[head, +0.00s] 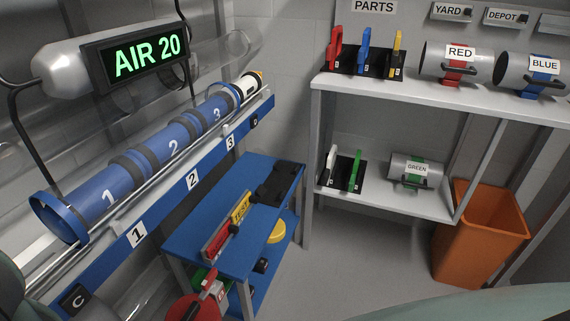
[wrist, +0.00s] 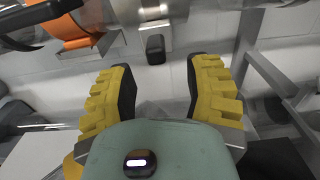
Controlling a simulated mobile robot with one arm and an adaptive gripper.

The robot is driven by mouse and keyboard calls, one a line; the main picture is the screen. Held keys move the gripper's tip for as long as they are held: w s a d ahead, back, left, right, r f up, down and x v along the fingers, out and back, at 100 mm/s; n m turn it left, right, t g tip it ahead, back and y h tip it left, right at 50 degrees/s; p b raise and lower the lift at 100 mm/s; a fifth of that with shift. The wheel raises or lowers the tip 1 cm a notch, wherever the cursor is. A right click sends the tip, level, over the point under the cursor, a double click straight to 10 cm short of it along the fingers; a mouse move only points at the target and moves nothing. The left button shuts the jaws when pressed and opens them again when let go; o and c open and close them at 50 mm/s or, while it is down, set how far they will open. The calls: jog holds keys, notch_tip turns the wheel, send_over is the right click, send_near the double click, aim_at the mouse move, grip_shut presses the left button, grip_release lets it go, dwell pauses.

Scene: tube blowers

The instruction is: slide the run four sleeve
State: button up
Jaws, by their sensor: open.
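In the wrist view my gripper (wrist: 163,82) is open, its two yellow, black-padded fingers apart with nothing between them. A black knob (wrist: 155,48) on a metal bracket (wrist: 153,15) lies just beyond the fingertips, near the middle of the gap. An orange curved band (wrist: 80,38) is left of it, next to a dark collar; I cannot tell for sure whether this is the run four sleeve. In the head view a blue tube run (head: 147,159) carries sections marked 1, 2 and 3 along a numbered rail. No label four is readable. My gripper is outside the head view.
A blue cart (head: 215,253) with red and yellow items stands below the rail. A white shelf (head: 440,94) holds the red canister (head: 457,62), blue canister (head: 528,75) and green canister (head: 413,172). An orange bin (head: 480,240) stands right. An AIR 20 display (head: 145,55) hangs upper left.

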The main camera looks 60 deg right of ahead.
jog(key=v, duration=0.7)
jog(key=shift+s, duration=0.2)
jog(key=shift+d+r, duration=0.1)
